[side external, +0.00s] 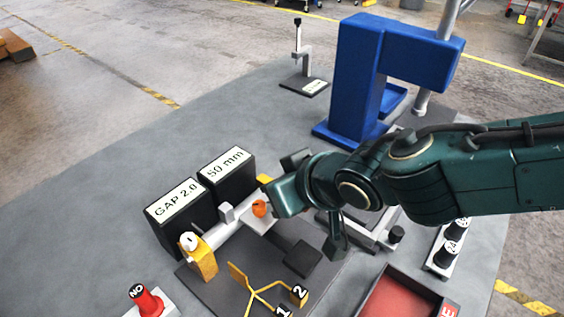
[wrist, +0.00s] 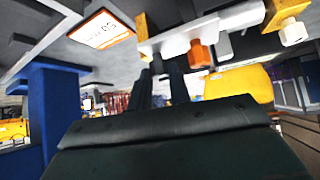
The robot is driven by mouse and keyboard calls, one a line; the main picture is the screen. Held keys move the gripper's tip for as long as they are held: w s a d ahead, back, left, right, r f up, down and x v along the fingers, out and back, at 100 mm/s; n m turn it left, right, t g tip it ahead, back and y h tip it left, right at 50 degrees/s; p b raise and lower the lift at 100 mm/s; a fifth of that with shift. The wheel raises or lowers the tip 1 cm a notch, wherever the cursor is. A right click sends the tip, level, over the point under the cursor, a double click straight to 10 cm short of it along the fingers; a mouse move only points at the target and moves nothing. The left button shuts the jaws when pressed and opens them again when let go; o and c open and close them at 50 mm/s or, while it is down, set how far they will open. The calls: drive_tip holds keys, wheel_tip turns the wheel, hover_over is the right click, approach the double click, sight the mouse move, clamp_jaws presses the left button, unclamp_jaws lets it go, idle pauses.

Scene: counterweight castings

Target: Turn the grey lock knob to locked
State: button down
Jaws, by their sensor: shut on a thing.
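A pale sliding bar (side external: 230,232) runs between two yellow end blocks, the near one (side external: 203,259) and a far one (side external: 265,180). An orange knob (side external: 259,208) sits on the bar; it also shows in the wrist view (wrist: 199,53). My gripper (wrist: 165,66) reaches to the bar's far end, beside the orange knob. Its fingers are close together and shut on a small part there, which I take to be the grey lock knob. My fingers and wrist hide that knob, so its angle cannot be told. A white knob (side external: 189,241) is on the near yellow block.
Black blocks marked GAP 2.0 (side external: 181,215) and 50 mm (side external: 227,176) stand behind the bar. A blue press frame (side external: 357,80) rises behind my arm. A red button (side external: 147,301), a yellow forked piece (side external: 258,290) and a red tray (side external: 400,297) lie in front. The left of the table is clear.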

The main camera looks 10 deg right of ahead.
drive_tip(key=shift+s+a+m+t+h, duration=0.15)
drive_tip(key=shift+m+t+h, duration=0.45)
drive_tip(key=shift+m+h, duration=1.35)
drive_tip(key=shift+m+y, duration=0.25)
drive_tip(key=c, duration=1.3)
unclamp_jaws()
drive_tip(key=shift+n+y, duration=0.4)
